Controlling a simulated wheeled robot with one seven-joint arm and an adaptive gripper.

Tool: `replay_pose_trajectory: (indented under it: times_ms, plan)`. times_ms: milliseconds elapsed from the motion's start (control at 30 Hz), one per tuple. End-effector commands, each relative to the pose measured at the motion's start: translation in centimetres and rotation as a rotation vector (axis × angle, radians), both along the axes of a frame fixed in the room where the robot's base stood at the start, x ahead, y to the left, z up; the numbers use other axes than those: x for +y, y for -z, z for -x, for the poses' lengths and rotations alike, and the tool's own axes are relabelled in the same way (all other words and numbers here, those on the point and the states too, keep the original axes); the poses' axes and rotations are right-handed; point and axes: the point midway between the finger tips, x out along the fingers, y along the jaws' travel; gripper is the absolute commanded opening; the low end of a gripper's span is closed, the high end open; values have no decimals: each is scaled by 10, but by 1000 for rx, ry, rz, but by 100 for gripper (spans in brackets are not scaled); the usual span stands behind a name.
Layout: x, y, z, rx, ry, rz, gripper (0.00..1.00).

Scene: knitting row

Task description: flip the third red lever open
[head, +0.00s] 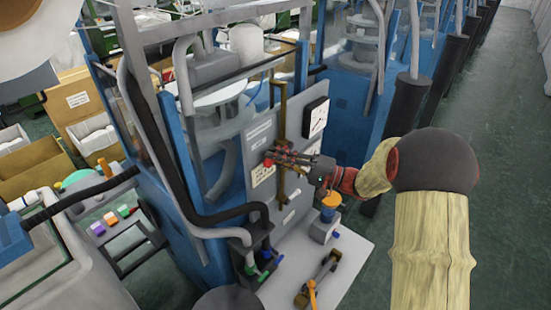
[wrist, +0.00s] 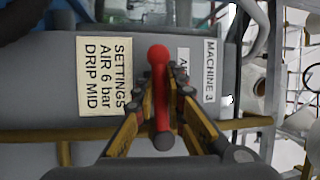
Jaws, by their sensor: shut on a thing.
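The red lever (wrist: 158,55) shows in the wrist view as a rod with a round red knob, standing up and down in the picture. My gripper (wrist: 162,92) has a finger on each side of the rod and is shut on it, below the knob. The panel behind has a label reading MACHINE 3 (wrist: 209,70). In the head view my gripper (head: 285,157) reaches in from the right to the grey panel (head: 259,140). The red knob (head: 269,163) shows just past its fingertips; the rest of the lever is mostly hidden by the fingers.
A settings sign (wrist: 105,75) is beside the lever. Below, a grey block with an orange-topped cup (head: 330,203) stands on a pale shelf (head: 352,252). The aisle at right is clear.

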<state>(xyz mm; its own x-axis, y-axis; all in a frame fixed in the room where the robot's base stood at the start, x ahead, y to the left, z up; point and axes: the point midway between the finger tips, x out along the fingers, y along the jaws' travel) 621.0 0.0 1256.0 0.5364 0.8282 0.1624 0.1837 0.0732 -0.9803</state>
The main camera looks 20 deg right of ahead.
Motion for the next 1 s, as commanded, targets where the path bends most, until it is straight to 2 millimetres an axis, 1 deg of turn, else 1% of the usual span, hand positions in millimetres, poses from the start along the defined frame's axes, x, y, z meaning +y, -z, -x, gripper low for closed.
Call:
replay_pose_trajectory:
  times_ms: [33,300,467,733,767,1000]
  plan:
    - [0,4,0,-16,0,20,0]
    - [-2,15,-1,-100,0,144,0]
    - [-2,16,-1,-125,1,183,0]
    - [-2,14,-1,-125,1,185,0]
    - [-2,14,-1,-126,0,184,13]
    - [-2,14,-1,-125,0,184,27]
